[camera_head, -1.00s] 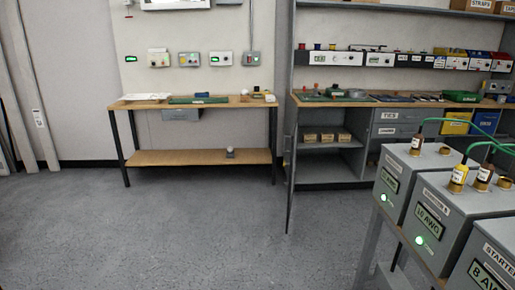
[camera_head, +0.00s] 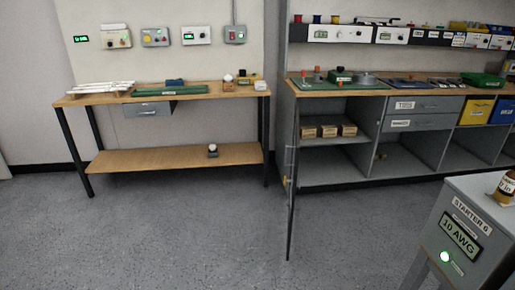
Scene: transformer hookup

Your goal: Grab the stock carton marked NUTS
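Several small brown cartons stand in a row on the upper shelf of the open grey cabinet (camera_head: 335,168) under the right workbench. The left carton (camera_head: 308,132), the middle carton (camera_head: 328,131) and the right carton (camera_head: 348,130) each show a pale label. The labels are too small to read, so I cannot tell which says NUTS. Small brown boxes (camera_head: 229,87) also sit at the right end of the left bench top, with print I cannot read. My gripper is not in view.
A wooden bench (camera_head: 110,97) with a lower shelf (camera_head: 150,159) is at the left. A grey starter box (camera_head: 462,235) stands close at the lower right. The floor (camera_head: 190,235) between is clear.

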